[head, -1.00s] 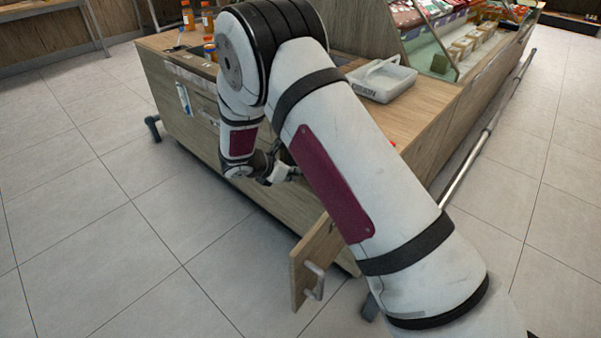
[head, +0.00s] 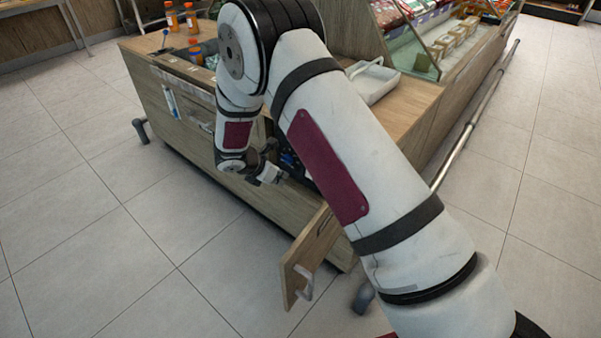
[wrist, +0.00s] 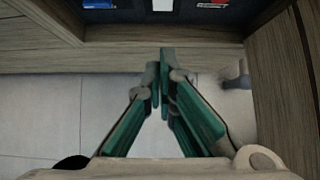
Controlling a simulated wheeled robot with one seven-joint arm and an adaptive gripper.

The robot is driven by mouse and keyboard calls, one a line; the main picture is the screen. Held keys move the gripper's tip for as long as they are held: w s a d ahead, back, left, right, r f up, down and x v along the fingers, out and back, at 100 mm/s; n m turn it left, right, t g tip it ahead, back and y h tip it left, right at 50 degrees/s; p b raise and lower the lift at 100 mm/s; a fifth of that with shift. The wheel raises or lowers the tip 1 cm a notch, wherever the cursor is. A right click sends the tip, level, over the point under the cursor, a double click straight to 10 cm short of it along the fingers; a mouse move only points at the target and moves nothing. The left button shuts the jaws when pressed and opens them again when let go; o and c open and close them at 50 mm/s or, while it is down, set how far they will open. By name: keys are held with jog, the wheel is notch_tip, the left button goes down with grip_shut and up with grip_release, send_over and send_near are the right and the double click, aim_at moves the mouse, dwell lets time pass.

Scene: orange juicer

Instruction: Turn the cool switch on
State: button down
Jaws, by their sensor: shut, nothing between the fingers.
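My gripper (wrist: 160,75) is shut and empty, its teal fingers together in the wrist view. In the head view my gripper (head: 272,176) is at the front of the wooden counter, beside a cabinet opening. The dark inside of the cabinet shows at the top of the wrist view, beyond the fingertips. In it are a blue part (wrist: 100,4) at left, a white part (wrist: 163,5) in the middle and a red part (wrist: 213,3) at right, all cut off by the frame edge. I cannot tell which is the cool switch.
The cabinet door (head: 298,268) stands open, with a metal handle. A wooden ledge (wrist: 180,36) crosses below the opening, and a wooden panel (wrist: 283,85) stands close at right. A grey tray (head: 372,80) and orange bottles (head: 191,18) are on the counter. The tiled floor at left is clear.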

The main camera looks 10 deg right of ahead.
dwell(0.4)
jog(key=b+x, duration=0.1)
jog(key=x, duration=0.5)
jog(key=w+d+r+b+x, duration=0.1)
jog(key=b+x, duration=0.1)
jog(key=x, duration=0.5)
jog(key=shift+d+r, duration=0.3)
jog(key=shift+d, duration=0.05)
jog(key=shift+w, duration=0.15)
jog(key=shift+f+b, duration=0.1)
jog(key=shift+b, duration=0.25)
